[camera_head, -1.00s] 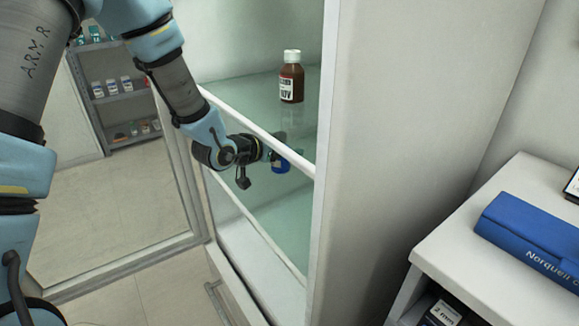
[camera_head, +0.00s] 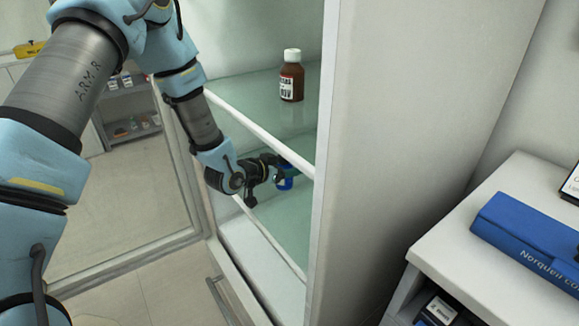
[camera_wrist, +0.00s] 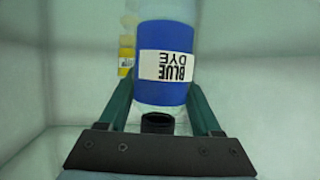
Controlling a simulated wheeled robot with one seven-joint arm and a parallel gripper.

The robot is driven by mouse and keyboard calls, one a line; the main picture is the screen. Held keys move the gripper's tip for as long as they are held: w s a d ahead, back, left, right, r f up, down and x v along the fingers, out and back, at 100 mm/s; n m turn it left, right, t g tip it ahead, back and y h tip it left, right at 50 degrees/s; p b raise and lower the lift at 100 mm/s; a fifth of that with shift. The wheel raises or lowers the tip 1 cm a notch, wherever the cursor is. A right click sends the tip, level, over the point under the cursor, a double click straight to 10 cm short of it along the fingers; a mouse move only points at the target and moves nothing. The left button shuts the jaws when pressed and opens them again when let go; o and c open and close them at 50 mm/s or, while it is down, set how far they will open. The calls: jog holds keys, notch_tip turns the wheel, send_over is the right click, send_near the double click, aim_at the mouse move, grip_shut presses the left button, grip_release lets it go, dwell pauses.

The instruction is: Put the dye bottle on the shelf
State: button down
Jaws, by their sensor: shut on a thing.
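The dye bottle is blue, with a white label reading "BLUE DYE" upside down in the wrist view (camera_wrist: 175,40). My gripper (camera_wrist: 160,105) is shut on it, one finger on each side. In the head view, the blue bottle (camera_head: 285,184) is small and partly hidden by my gripper (camera_head: 281,170). It is inside the white cabinet, below the upper glass shelf (camera_head: 245,92) and over the lower glass shelf (camera_head: 272,222). I cannot tell whether its base touches the lower shelf.
A brown bottle with a white cap (camera_head: 292,80) stands on the upper shelf. A yellow item (camera_wrist: 126,50) shows behind the dye bottle. The cabinet's white side wall (camera_head: 400,130) is close on the right.

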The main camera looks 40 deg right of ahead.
jog(key=shift+f, duration=0.2)
jog(key=shift+c, duration=0.3)
grip_release()
jog(key=shift+r, duration=0.1)
